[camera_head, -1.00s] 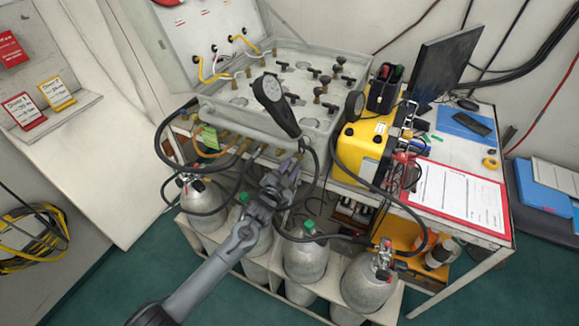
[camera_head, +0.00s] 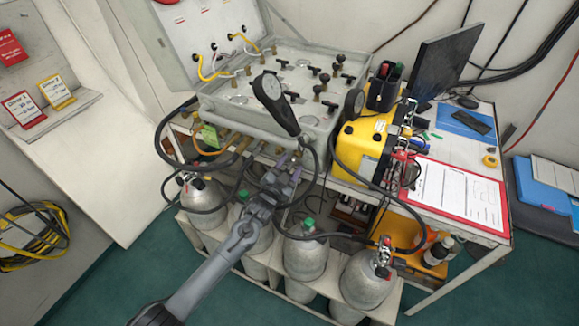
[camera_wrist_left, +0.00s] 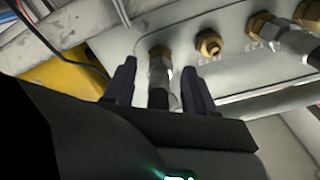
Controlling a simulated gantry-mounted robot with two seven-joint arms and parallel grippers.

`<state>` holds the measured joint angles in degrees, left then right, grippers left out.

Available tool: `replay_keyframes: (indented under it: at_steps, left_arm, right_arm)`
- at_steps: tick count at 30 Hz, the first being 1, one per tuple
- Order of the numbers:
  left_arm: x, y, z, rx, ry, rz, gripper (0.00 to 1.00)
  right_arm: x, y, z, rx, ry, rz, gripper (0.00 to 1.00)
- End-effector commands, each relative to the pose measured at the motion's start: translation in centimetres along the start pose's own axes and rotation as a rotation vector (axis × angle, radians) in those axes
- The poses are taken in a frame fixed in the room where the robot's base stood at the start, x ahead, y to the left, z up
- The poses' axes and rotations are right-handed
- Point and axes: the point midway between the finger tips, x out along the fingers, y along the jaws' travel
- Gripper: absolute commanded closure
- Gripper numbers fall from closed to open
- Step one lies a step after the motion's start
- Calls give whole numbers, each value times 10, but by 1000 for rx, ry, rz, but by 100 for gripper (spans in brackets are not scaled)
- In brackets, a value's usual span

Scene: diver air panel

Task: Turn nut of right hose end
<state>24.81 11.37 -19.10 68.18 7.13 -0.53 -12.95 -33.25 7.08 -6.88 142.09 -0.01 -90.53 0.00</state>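In the left wrist view, the right hose end has a brass nut (camera_wrist_left: 160,52) against the grey panel face, a silver sleeve (camera_wrist_left: 160,74) and a black hose (camera_wrist_left: 158,99). My left gripper (camera_wrist_left: 160,82) is open, with one dark finger on each side of the sleeve and hose. A gap shows on both sides, so the fingers seem apart from it. The fingertips reach about the level of the nut's lower edge. In the head view my left gripper (camera_head: 284,164) is below the panel's front, hiding the hose end. My right gripper is not in view.
Other brass fittings (camera_wrist_left: 208,43) sit beside the hose end. A yellow case (camera_head: 357,142) stands to the right. Grey cylinders (camera_head: 305,258) and loose black hoses are below.

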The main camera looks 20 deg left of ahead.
Motion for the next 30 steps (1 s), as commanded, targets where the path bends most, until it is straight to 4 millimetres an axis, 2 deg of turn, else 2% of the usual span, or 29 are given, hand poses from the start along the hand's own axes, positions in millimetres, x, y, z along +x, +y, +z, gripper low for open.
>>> replay_keyframes:
  at_steps: [8,13,30]
  left_arm:
    - [-1,0,0,0,0,0,45]
    - [-11,0,0,0,-1,0,45]
    - [-96,0,0,0,-1,0,45]
  right_arm:
    - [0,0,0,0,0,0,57]
    - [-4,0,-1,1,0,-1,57]
    - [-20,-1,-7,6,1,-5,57]
